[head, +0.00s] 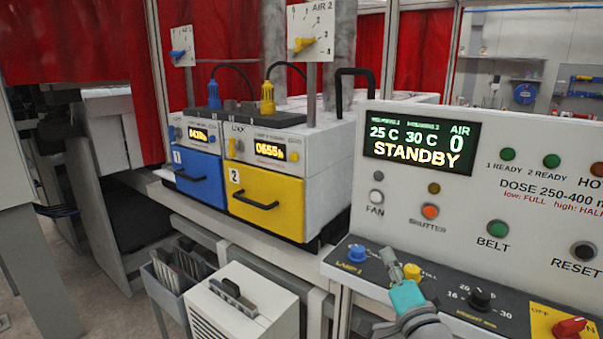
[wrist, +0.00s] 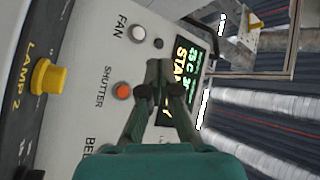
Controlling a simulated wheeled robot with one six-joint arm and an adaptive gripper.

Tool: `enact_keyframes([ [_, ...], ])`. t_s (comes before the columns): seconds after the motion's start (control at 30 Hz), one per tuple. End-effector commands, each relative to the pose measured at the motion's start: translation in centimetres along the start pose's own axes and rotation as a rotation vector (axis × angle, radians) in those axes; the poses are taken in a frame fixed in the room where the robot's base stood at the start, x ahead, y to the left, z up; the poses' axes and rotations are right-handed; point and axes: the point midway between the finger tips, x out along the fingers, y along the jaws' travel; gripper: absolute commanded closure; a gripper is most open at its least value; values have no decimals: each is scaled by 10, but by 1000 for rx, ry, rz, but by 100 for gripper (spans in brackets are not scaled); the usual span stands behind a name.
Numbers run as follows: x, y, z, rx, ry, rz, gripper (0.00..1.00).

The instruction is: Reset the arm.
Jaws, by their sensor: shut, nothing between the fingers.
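My gripper (head: 389,258) is in front of the control panel (head: 372,190), above the sloping knob shelf near the blue and yellow lamp knobs. Its teal wrist shows below it. In the wrist view my gripper (wrist: 158,72) has its fingers together with nothing between them. It overlaps the display (wrist: 185,62) in that picture. In the head view the display (head: 419,148) reads 25 C, 30 C, AIR 0 and STANDBY. I cannot tell whether the fingertips touch anything.
The blue lamp knob (head: 357,253) and yellow lamp knob (head: 412,271) are close to the gripper. A blue drawer (head: 198,190) and a yellow drawer (head: 265,212) sit left of the panel. A red switch (head: 569,327) is at lower right.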

Motion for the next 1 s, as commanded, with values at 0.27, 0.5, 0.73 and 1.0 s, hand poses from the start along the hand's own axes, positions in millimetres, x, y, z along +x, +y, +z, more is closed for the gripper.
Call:
enact_keyframes([
  [0.27, -28, 29, 20, -46, -4, 39, 100],
  [0.5, -73, 65, 47, -117, -12, 91, 100],
  [0.73, -147, 107, 81, -234, -32, 163, 100],
  [1.0, -240, 137, 112, -384, -75, 239, 100],
])
